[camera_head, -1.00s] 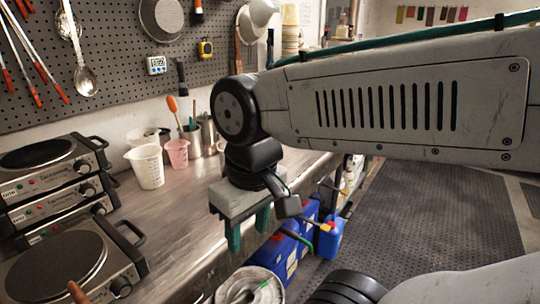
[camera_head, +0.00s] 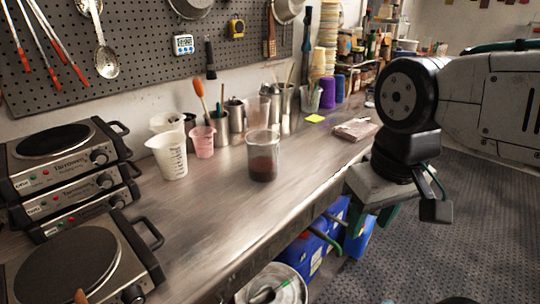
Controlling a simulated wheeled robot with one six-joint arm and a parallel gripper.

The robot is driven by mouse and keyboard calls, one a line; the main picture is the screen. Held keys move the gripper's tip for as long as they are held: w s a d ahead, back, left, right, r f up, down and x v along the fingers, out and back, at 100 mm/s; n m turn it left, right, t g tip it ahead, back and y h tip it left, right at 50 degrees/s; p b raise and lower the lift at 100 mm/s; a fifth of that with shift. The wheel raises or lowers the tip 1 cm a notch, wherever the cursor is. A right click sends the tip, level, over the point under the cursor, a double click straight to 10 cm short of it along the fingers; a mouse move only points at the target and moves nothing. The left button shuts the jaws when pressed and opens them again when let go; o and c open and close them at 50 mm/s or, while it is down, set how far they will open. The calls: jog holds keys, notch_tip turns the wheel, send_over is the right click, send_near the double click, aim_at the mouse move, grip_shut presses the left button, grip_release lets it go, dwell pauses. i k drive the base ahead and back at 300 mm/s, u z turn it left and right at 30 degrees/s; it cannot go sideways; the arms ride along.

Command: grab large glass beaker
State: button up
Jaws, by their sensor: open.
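A clear glass beaker (camera_head: 263,158) with dark red liquid in its lower part stands upright on the steel bench (camera_head: 215,215), near the middle of the view. My gripper (camera_head: 370,216) hangs over the bench's front edge, right of the beaker and well apart from it. Its green fingers point down and are open, with nothing seen between them; they are partly hidden by the gripper body.
A white plastic jug (camera_head: 170,158) and a pink measuring cup (camera_head: 203,141) stand left of the beaker. Metal canisters (camera_head: 237,119) with tools are behind it. Hot plates (camera_head: 75,265) fill the left. A yellow note (camera_head: 315,118) and a brownish block (camera_head: 355,130) lie to the right.

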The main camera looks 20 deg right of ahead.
aim_at(262, 145)
jog(key=z, duration=0.05)
jog(key=k, duration=0.5)
jog(key=u, duration=3.45)
jog(key=k, duration=1.85)
jog(key=z, duration=1.9)
jog(key=i, duration=0.5)
